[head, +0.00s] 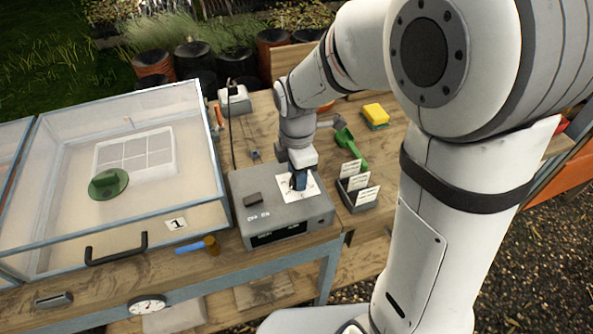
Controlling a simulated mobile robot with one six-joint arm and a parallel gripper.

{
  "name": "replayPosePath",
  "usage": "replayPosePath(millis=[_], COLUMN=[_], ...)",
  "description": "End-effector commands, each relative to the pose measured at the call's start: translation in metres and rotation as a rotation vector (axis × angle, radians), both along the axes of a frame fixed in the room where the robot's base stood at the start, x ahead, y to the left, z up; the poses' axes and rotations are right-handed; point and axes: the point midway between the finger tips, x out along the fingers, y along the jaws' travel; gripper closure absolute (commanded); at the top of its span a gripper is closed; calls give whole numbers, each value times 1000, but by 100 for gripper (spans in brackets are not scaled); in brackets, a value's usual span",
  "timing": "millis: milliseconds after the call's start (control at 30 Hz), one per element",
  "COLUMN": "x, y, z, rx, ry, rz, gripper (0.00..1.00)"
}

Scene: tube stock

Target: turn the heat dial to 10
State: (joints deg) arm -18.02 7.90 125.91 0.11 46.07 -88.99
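A grey control box (255,220) stands on the wooden bench, with a dark display window on its front face. A white plate with faint dark markings (311,187) lies on its top at the right. My gripper (298,184) points down onto this plate, its dark fingers at the plate's middle. The heat dial itself is not clearly visible; the fingers cover the middle of the plate. A small dark blue part shows there, and I cannot tell if it is a knob or a finger. Whether the fingers are open or shut is too small to tell. The dial's setting cannot be read.
A small black block (253,199) sits on the box's left. A glazed cold frame (180,225) stands to the left, with a blue-handled tool (190,247) before it.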

Motion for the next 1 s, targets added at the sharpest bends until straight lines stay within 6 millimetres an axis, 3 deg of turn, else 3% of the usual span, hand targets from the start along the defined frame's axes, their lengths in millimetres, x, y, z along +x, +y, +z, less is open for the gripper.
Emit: replayPosePath(millis=[367, 800, 1000], x=[0, 0, -1], y=[-1, 0, 0], z=[3, 68, 78], rx=[-1, 0, -1], ry=[0, -2, 1], rz=[-1, 0, 0], gripper=[50, 50, 50])
